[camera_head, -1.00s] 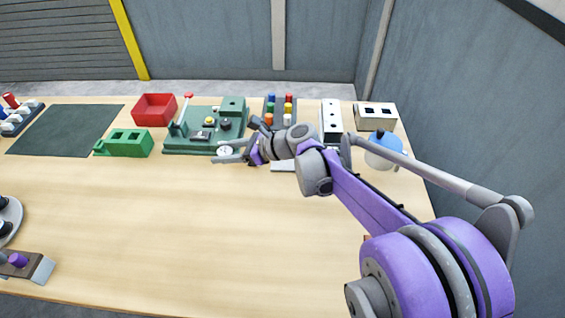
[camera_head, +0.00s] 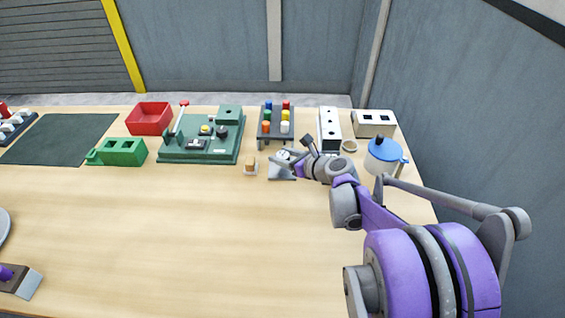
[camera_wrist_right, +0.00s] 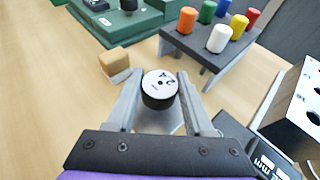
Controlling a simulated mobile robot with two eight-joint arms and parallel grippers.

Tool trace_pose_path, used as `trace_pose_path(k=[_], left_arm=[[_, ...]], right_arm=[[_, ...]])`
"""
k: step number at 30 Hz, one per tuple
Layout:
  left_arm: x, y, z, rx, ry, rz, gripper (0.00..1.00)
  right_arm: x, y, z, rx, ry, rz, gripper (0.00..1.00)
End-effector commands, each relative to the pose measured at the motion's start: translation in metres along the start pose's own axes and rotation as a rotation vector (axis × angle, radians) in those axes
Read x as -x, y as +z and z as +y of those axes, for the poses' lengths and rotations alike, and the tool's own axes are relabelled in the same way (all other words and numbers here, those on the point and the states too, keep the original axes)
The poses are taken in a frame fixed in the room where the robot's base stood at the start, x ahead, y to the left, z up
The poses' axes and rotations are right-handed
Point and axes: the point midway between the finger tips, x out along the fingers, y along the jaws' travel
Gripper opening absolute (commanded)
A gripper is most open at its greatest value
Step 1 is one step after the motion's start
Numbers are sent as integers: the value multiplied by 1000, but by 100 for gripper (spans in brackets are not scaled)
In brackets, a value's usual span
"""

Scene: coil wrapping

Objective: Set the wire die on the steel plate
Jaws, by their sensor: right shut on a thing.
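The wire die (camera_wrist_right: 159,90) is a short black cylinder with a white marked top. It is between the fingers of my right gripper (camera_wrist_right: 163,95), which is shut on it. In the head view the die (camera_head: 283,154) shows as a small white disc at the tip of my right gripper (camera_head: 288,160). The steel plate (camera_head: 281,174) is a small light grey plate under the gripper, partly hidden by it. The die is over the plate; I cannot tell if they touch.
A tan block on a pale base (camera_head: 250,168) stands just left of the plate. A rack of coloured pegs (camera_head: 276,138) is behind it, with the green fixture (camera_head: 196,155) to the left. A white box (camera_head: 329,130) and a blue-lidded pot (camera_head: 383,158) are at right.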

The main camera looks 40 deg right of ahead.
Motion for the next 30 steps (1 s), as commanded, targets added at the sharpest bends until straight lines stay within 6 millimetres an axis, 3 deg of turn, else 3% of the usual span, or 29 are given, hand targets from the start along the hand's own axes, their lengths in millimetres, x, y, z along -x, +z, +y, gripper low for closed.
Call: trace_pose_path(k=[5,17,18,22,30], left_arm=[[-4,3,0,0,0,-2,100],[-7,5,0,0,0,-3,100],[-6,4,0,0,0,-2,100],[-6,4,0,0,0,-2,100],[-6,4,0,0,0,-2,100]], right_arm=[[-9,-21,0,0,0,0,0],[-11,-26,0,0,1,0,0],[-10,-25,0,0,1,0,59],[-10,-24,0,0,1,0,82],[-10,-24,0,0,1,0,82]])
